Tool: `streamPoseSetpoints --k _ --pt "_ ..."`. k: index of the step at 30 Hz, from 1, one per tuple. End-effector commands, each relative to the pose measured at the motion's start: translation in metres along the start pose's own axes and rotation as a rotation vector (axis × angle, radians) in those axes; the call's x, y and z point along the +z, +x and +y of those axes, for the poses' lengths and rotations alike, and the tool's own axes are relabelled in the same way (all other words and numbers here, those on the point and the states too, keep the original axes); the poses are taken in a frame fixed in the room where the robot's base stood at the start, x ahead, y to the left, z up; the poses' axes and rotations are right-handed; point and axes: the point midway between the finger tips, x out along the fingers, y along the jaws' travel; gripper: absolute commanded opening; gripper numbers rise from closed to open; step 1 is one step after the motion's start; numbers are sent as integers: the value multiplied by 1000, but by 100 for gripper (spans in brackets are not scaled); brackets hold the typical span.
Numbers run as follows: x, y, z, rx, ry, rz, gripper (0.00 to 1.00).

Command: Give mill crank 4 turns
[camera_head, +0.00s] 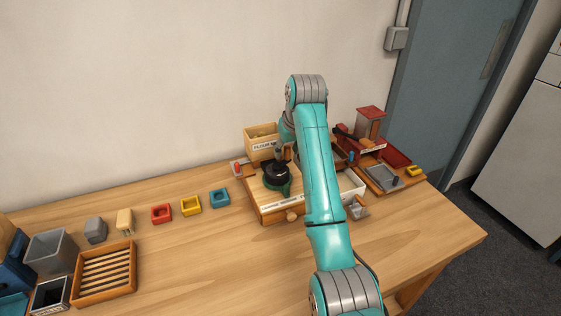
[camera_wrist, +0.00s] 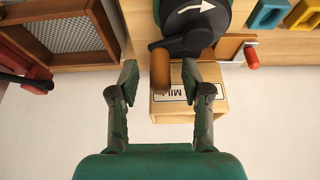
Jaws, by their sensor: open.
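The mill has a dark round top (camera_wrist: 205,35) with a white curved arrow on it, at the top of the wrist view. It also shows in the head view as a dark and green round part (camera_head: 277,175) on a wooden base. The black crank arm (camera_wrist: 185,42) ends in an upright brown wooden handle (camera_wrist: 160,68). My gripper (camera_wrist: 160,76) is open, with one fingertip on each side of the handle and a visible gap on both sides. In the head view my arm hides part of the mill area.
A wooden box (camera_head: 258,132) with a label stands behind the mill. A mesh tray (camera_wrist: 65,35) lies at the left of the wrist view. A red knob (camera_wrist: 251,57) is nearby. Coloured blocks (camera_head: 191,205) and a slatted tray (camera_head: 105,285) lie left; the front table is clear.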

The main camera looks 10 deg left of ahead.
Motion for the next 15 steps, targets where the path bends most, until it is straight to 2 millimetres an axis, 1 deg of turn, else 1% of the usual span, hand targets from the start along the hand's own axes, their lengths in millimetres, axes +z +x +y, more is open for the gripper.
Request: streamPoseSetpoints --k 1,15 --pt "-3 -5 0 0 0 3 48" --pt "-18 -42 0 0 0 1 48"
